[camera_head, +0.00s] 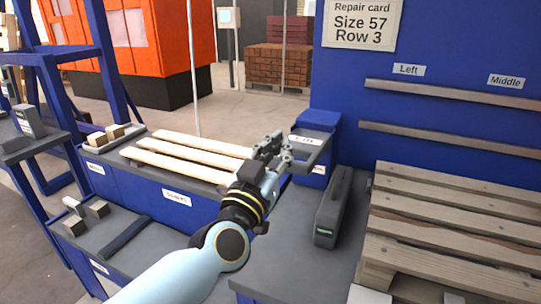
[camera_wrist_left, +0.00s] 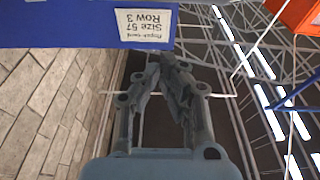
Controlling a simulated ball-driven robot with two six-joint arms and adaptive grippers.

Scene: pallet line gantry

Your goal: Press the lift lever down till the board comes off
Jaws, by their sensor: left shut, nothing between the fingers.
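A blue post (camera_head: 318,121) with a grey top stands behind my left gripper. A white label on it is partly covered, its text hard to read. A grey bar (camera_head: 318,156) at the post's front looks like the lift lever; my gripper overlaps its left end, and I cannot tell whether they touch. My left gripper (camera_head: 272,146) is shut and empty; its closed fingers also show in the left wrist view (camera_wrist_left: 172,62). A wooden pallet with boards (camera_head: 455,215) lies at the right. My right gripper is not in view.
A grey case-like tool (camera_head: 332,208) stands on the dark bench between the post and the pallet. Loose planks (camera_head: 190,155) lie on a blue bench at left. A blue panel (camera_head: 440,60) with a repair card (camera_head: 362,24) and wooden rails rises behind the pallet.

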